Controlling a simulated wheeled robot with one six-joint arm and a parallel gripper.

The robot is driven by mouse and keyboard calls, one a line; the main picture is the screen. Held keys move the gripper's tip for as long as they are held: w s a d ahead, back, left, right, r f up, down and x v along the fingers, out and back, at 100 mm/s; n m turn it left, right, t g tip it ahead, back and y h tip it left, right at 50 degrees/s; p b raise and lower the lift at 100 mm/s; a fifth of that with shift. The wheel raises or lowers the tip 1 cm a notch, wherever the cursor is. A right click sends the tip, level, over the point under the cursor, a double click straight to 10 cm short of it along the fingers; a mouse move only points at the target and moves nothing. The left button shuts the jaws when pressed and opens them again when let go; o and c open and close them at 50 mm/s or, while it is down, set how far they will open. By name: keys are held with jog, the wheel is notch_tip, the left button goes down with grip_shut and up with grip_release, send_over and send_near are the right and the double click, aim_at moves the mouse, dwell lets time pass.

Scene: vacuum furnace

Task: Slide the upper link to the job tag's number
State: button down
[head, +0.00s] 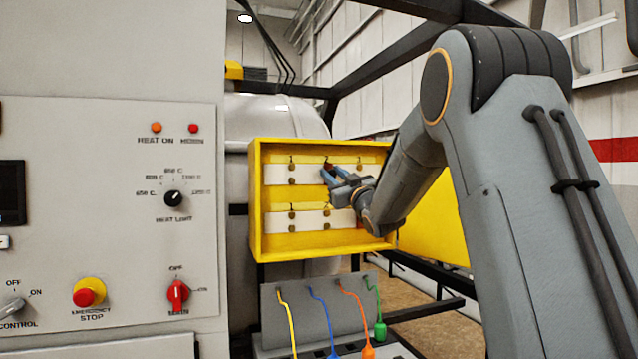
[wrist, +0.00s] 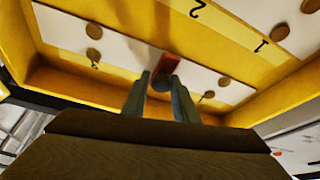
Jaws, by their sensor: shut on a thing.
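An open yellow box (head: 254,205) holds an upper white strip (head: 309,174) and a lower white strip (head: 309,221), both with brass studs. My gripper (head: 326,173) is at the upper strip, near its middle. The upper link is a small red piece (wrist: 169,63) in the wrist view, lying across the strip. My gripper's fingers (wrist: 160,92) are shut on a dark round knob (wrist: 162,82) at the link. I cannot make out a job tag.
A grey control panel (head: 110,215) with knobs and a red emergency stop button (head: 88,292) stands left of the box. Below the box, yellow, blue, orange and green cords hang on a grey plate (head: 315,300). The box's walls surround my gripper's working space.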

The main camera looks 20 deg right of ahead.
jog(key=shift+a+r, duration=0.15)
jog(key=c, duration=1.5)
grip_release()
jog(key=shift+a, duration=0.1)
jog(key=shift+b+v, duration=1.35)
jog(key=shift+v, duration=2.6)
